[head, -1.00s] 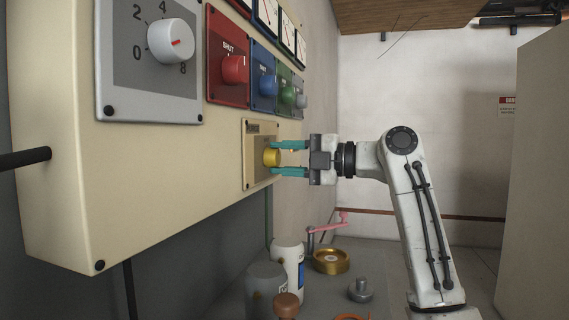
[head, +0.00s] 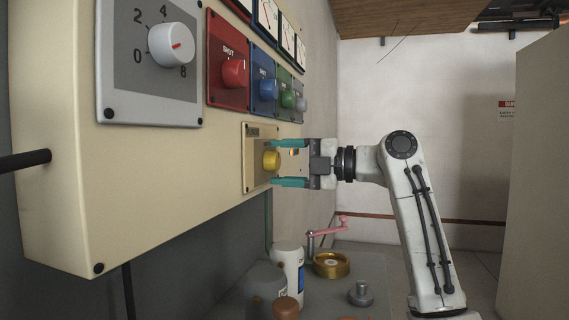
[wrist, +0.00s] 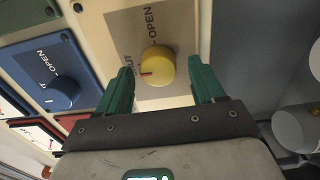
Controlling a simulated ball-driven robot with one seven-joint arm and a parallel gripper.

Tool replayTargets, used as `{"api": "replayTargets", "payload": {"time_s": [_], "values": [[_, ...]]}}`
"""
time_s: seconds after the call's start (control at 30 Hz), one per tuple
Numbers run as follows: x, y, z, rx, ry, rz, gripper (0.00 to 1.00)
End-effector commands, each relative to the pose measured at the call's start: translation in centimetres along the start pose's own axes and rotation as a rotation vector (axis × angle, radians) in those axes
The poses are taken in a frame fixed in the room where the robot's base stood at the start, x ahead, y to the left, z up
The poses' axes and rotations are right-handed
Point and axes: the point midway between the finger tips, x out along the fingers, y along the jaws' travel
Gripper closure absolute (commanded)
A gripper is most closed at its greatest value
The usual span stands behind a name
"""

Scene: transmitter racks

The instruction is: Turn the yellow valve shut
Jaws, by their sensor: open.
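The yellow valve (head: 271,160) is a round knob on a small beige plate low on the cream panel. In the wrist view the yellow knob (wrist: 158,66) has a red mark on its left side, towards the partly hidden SHUT label. The OPEN label (wrist: 150,22) reads above it. My gripper (head: 275,163) is open, with its teal fingers above and below the knob in the head view. In the wrist view my gripper (wrist: 164,78) has one finger on each side of the knob, with gaps between.
Red (head: 233,73), blue (head: 267,87) and green (head: 287,98) knobs sit above on the panel, beside a white dial (head: 171,45). Below stand a white bottle (head: 289,262), a brass wheel (head: 331,265) and a pink-handled crank (head: 330,228). A tall cabinet (head: 540,180) is at right.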

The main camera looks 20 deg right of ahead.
Motion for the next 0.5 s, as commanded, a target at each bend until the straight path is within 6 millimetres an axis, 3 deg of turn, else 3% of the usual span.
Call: {"api": "replayTargets", "payload": {"time_s": [0.27, 0.5], "values": [[-1.0, 0.1, 0.1, -0.001, -0.002, 0.002, 0.32], [-5.3, 0.1, 0.1, 0.000, -0.003, 0.003, 0.32]]}}
